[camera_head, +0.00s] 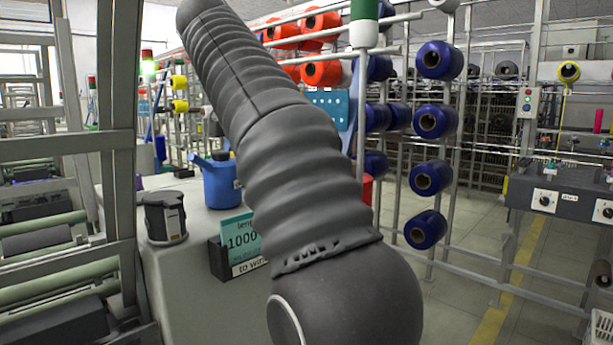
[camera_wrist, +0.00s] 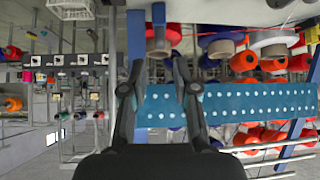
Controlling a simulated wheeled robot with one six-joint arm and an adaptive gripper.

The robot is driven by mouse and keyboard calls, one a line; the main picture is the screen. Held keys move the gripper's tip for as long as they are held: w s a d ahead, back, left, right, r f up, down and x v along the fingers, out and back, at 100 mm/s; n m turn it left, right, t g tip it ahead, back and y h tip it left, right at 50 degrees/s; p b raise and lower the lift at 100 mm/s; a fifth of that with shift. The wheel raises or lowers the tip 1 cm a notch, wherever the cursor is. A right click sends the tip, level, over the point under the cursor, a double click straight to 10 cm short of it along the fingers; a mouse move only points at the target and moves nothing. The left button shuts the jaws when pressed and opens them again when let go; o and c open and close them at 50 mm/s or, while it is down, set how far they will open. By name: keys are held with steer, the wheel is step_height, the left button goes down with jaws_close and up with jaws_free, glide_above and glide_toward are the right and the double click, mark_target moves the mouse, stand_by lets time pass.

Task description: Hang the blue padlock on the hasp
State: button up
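My gripper is out of sight there.
A pale cabinet top (camera_head: 195,225) carries a blue container (camera_head: 220,183), a dark round device (camera_head: 165,218) and a sign box (camera_head: 237,246). A rack with blue spools (camera_head: 433,121) stands to the right. A grey metal frame (camera_head: 118,120) is at left.

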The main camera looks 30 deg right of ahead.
steer(key=b+x, duration=0.1)
steer(key=x, duration=0.7)
steer(key=shift+d, duration=0.2)
steer(key=shift+b+x, duration=0.5)
steer(key=shift+x, duration=2.2)
steer(key=shift+s+a+f, duration=0.1)
steer(key=shift+a+f, duration=0.05)
steer(key=shift+f, duration=0.05)
steer(key=shift+c, duration=0.2)
jaws_close()
